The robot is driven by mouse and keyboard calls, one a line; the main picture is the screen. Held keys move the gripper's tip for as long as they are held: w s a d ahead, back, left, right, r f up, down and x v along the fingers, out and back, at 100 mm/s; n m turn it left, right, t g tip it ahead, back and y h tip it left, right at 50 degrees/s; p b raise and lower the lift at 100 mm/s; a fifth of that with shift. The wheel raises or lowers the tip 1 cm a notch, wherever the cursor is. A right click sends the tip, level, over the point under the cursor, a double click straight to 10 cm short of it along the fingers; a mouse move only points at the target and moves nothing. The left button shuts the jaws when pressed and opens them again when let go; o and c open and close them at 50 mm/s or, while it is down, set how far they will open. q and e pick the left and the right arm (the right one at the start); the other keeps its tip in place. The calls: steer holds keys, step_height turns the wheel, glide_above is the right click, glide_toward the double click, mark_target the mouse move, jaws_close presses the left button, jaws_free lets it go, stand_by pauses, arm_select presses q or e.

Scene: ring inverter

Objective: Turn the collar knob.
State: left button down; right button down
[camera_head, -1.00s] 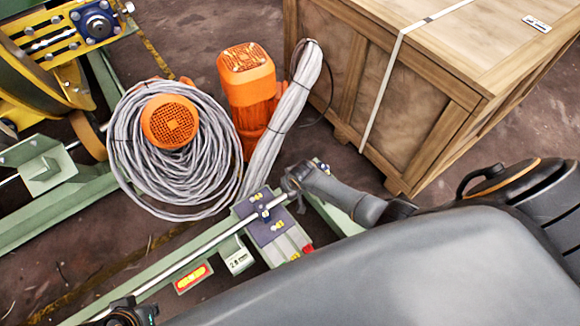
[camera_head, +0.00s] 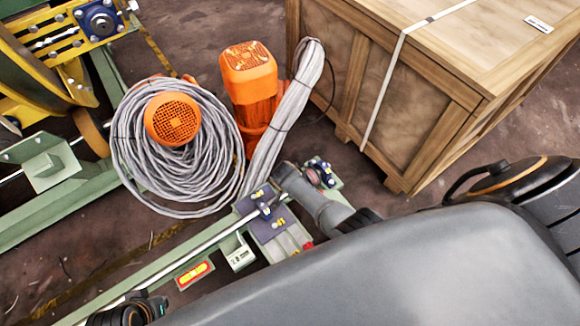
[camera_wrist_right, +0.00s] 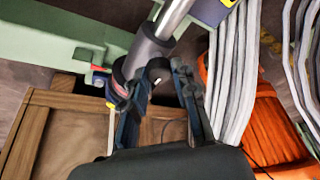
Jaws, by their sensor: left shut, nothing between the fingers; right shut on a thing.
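In the right wrist view a silver shaft (camera_wrist_right: 173,18) runs into a dark grey collar (camera_wrist_right: 146,52). A small black knob (camera_wrist_right: 158,72) sticks out from the collar. My right gripper (camera_wrist_right: 163,88) is shut on this collar knob, one finger on each side. My left gripper (camera_head: 128,310) is only partly visible at the bottom left edge, near the shaft's lower end. It is shut and empty.
A cable coil (camera_head: 130,165) lies around an orange motor, with another orange motor (camera_head: 248,75) behind the shaft. A wooden crate (camera_head: 400,110) stands at the right. The green frame (camera_head: 45,215) and a red-yellow label (camera_head: 194,274) are on the left and below. My grey arm fills the lower right.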

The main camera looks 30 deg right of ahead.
stand_by(0.4)
steer(key=c, duration=1)
jaws_free()
steer(key=shift+c, duration=0.2)
steer(key=v, duration=1.2)
